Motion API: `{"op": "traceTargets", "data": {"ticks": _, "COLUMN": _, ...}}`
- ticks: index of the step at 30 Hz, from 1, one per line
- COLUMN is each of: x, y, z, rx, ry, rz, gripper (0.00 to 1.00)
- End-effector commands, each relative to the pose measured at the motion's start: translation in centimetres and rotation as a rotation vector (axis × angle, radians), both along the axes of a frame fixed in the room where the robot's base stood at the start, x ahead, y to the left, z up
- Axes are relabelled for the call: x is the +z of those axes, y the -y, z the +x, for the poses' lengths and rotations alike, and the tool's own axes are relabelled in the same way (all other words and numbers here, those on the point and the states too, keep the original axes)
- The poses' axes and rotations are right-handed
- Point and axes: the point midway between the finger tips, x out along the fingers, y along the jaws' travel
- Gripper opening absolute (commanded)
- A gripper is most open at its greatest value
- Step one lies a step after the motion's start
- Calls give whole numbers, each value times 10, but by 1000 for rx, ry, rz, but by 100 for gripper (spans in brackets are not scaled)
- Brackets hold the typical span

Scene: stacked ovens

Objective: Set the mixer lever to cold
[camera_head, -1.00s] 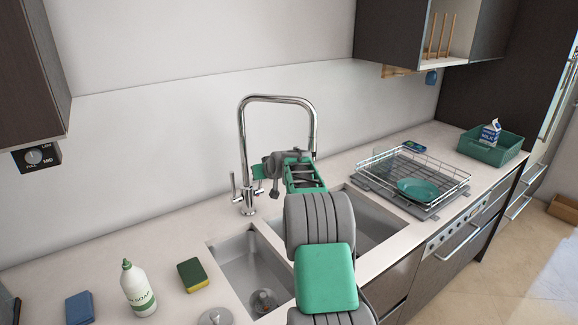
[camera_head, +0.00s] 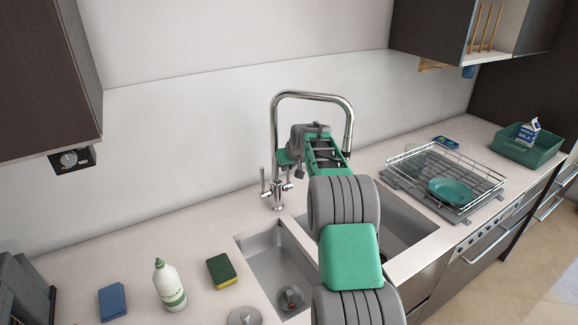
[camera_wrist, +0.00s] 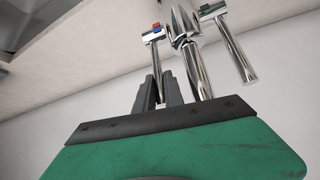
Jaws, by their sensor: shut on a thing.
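The chrome mixer tap (camera_head: 274,135) stands behind the sink, with a tall arched spout and a small lever on each side of its base. The mixer lever (camera_wrist: 154,50) with a red and blue mark on its end is at the left in the wrist view. My gripper (camera_wrist: 159,77) is shut on this lever, with one dark finger on each side of its rod. In the head view my gripper (camera_head: 289,170) is just right of the tap body, partly hidden by my wrist. The second lever (camera_wrist: 233,50), with a dark mark, stands apart to the right in the wrist view.
The sink (camera_head: 262,240) lies below my arm. A dish rack (camera_head: 450,185) with a teal plate and a green crate (camera_head: 530,150) stand right. A soap bottle (camera_head: 169,285), a sponge (camera_head: 221,271) and a blue block (camera_head: 112,301) are at left.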

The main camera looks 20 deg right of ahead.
Motion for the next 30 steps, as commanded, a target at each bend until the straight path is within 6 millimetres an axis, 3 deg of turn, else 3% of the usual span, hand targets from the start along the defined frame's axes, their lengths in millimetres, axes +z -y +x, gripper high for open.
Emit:
{"op": "traceTargets", "data": {"ticks": 9, "x": 0, "y": 0, "z": 0, "rx": 0, "ry": 1, "rz": 0, "gripper": 35}}
{"op": "traceTargets", "data": {"ticks": 17, "x": 2, "y": 1, "z": -2, "rx": -1, "ry": 2, "rz": 0, "gripper": 35}}
{"op": "traceTargets", "data": {"ticks": 30, "x": 57, "y": -4, "z": -47, "rx": -3, "ry": 3, "rz": -1, "gripper": 35}}
